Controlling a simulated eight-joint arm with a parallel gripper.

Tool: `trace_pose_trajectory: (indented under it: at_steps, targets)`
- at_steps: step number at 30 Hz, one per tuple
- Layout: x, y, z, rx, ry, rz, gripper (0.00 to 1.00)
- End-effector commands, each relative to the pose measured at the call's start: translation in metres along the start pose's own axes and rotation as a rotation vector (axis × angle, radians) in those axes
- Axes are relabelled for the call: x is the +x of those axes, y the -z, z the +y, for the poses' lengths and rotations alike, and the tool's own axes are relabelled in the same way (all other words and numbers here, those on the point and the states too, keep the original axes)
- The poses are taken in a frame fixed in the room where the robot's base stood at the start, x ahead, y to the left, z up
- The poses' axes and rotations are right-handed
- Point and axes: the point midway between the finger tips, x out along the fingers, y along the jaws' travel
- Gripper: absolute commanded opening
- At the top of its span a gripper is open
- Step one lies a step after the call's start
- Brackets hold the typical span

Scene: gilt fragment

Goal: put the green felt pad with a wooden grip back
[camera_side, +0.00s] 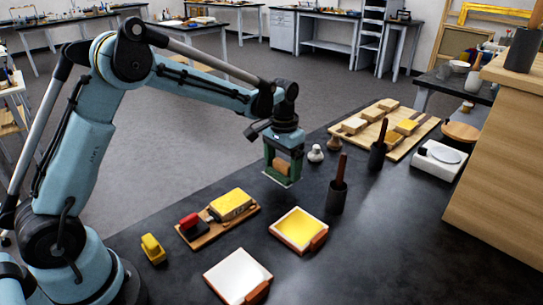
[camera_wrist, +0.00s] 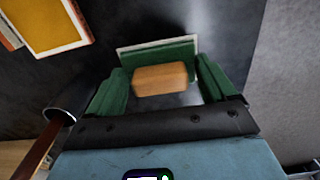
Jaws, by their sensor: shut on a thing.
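The green felt pad with a wooden grip is in my gripper (camera_side: 282,163). Its tan wooden grip (camera_side: 281,168) sits between the green fingers in the side view. In the wrist view the wooden grip (camera_wrist: 160,78) lies between the two green fingers, and the green felt pad (camera_wrist: 157,52) with a pale edge shows beyond it. My gripper (camera_wrist: 165,82) is shut on the grip. The pad hangs low near the table's far edge; I cannot tell whether its underside touches the table. Its underside is hidden.
A yellow-filled tray (camera_side: 299,228) and a white tray (camera_side: 236,274) lie in front. A wooden board (camera_side: 218,228) holds red and yellow pieces. Dark cups (camera_side: 337,198) with brown handles and a board of blocks (camera_side: 399,151) stand right. A yellow piece (camera_side: 153,249) lies left.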

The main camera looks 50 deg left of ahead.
Motion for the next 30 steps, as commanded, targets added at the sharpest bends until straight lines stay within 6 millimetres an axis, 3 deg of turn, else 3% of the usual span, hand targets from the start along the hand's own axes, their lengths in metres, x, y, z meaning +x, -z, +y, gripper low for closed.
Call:
trace_pose_trajectory:
  at_steps: [8,21,22,24,30]
  targets:
    - [0.035,0.0,0.0,0.0,0.0,0.0,0.6]
    - [0.04,0.0,0.001,0.0,0.0,0.0,0.6]
    - [0.04,0.0,0.001,0.0,0.0,0.0,0.89]
    - [0.04,0.0,0.001,0.0,0.0,0.0,1.0]
    - [0.04,0.0,0.001,0.0,0.0,0.0,1.0]
